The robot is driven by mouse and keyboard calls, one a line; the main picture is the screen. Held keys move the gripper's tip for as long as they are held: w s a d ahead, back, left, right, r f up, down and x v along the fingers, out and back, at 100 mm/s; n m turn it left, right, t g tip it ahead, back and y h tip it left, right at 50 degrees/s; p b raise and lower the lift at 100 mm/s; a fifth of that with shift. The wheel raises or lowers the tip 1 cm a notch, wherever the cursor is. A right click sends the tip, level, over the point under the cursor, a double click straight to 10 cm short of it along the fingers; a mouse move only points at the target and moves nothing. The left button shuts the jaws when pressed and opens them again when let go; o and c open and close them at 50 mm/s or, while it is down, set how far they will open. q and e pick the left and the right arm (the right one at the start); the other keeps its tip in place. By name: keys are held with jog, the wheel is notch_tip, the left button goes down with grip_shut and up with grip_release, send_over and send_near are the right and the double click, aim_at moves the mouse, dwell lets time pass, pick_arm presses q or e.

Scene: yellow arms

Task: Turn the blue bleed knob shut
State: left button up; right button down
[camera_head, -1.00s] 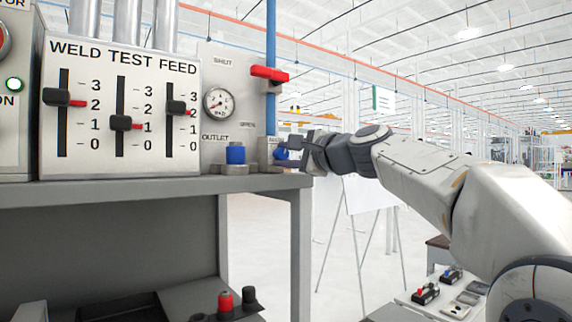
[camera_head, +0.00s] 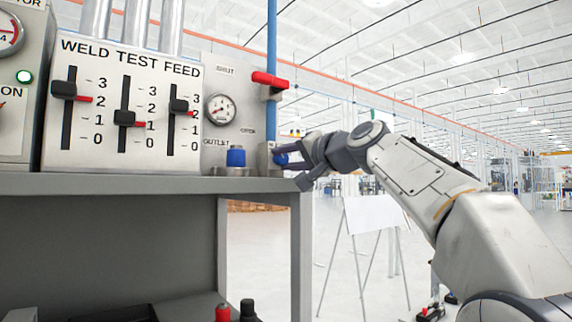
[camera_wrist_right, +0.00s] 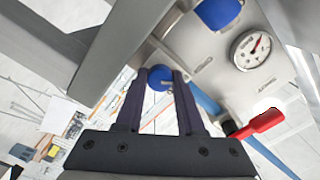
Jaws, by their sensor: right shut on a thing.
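The blue bleed knob (camera_head: 281,159) sits on the lower right side of the valve panel, by the blue pipe. It is partly hidden by my right gripper (camera_head: 286,157). In the right wrist view the knob (camera_wrist_right: 160,77) lies between the tips of my right gripper's two dark fingers (camera_wrist_right: 161,85), which are shut on it. How far the knob is turned cannot be told. My left gripper is not in view.
A second blue knob (camera_head: 236,156) stands at the outlet, left of the bleed knob. A gauge (camera_head: 220,108) and a red lever (camera_head: 269,80) are above. The grey bench (camera_head: 150,184) runs below the panel.

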jog(key=shift+f+n, duration=0.15)
jog(key=shift+n, duration=0.75)
jog(key=c, duration=0.5)
grip_release()
jog(key=shift+b, duration=0.3)
jog(key=shift+s+d, duration=0.2)
jog(key=shift+s, duration=0.05)
jog(key=b+v, duration=0.5)
jog(key=v, duration=0.4)
jog(key=shift+s+d, duration=0.25)
jog(key=shift+s, duration=0.05)
